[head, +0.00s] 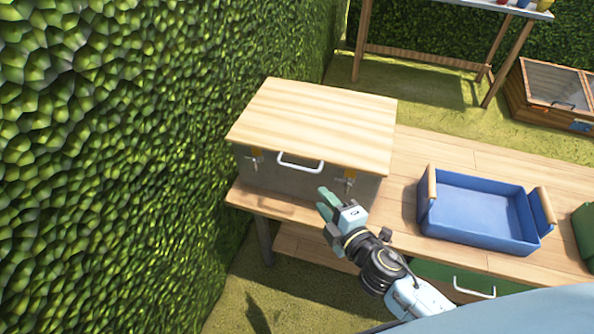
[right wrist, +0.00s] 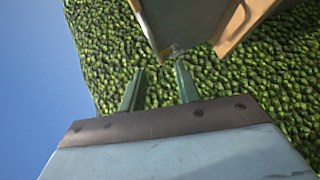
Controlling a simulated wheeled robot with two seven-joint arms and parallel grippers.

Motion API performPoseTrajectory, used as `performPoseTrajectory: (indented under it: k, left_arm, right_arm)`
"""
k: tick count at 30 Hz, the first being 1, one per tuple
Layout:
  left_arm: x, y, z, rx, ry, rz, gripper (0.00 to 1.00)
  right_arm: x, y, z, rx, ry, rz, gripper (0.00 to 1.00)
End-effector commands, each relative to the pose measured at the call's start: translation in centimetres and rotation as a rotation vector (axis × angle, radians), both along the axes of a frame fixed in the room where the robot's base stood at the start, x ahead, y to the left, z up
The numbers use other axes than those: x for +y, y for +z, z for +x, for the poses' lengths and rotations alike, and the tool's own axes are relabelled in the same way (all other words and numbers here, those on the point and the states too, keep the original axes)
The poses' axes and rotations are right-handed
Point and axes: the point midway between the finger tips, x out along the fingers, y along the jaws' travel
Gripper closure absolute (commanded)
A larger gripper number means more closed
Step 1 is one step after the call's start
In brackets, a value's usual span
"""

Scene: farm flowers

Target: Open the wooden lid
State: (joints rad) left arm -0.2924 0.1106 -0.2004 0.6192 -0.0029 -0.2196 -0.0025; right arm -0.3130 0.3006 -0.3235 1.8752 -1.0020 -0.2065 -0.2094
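The wooden lid (head: 318,115) lies flat and closed on top of a grey box (head: 270,174) on the wooden bench. A white handle (head: 300,164) sits at the lid's front edge, with a latch on each side of it. My right gripper (head: 325,200) is in front of the box, below and right of the handle, apart from it. In the right wrist view its two green fingers (right wrist: 160,82) are spread with nothing between them. A grey box corner (right wrist: 185,25) shows just beyond the fingertips. My left gripper is not in view.
A blue tray (head: 480,210) with wooden grips stands on the bench (head: 400,185) to the right. A green drawer with a white handle (head: 474,287) is below the bench top. A leafy hedge (head: 130,150) rises close on the left. A wooden frame box (head: 545,95) stands at the far right.

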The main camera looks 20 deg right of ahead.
Motion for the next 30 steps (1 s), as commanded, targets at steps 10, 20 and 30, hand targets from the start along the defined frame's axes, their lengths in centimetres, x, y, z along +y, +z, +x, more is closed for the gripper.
performPoseTrajectory:
  k: [10,20,30]
  left_arm:
    - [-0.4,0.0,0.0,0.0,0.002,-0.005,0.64]
    - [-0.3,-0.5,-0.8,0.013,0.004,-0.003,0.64]
    - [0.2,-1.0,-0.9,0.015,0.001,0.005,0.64]
  right_arm:
    - [0.9,0.5,3.7,-0.029,0.009,-0.016,0.67]
    - [2.2,-0.6,9.8,-0.026,0.007,-0.013,0.67]
    - [2.9,-1.1,12.9,-0.024,0.009,-0.012,0.67]
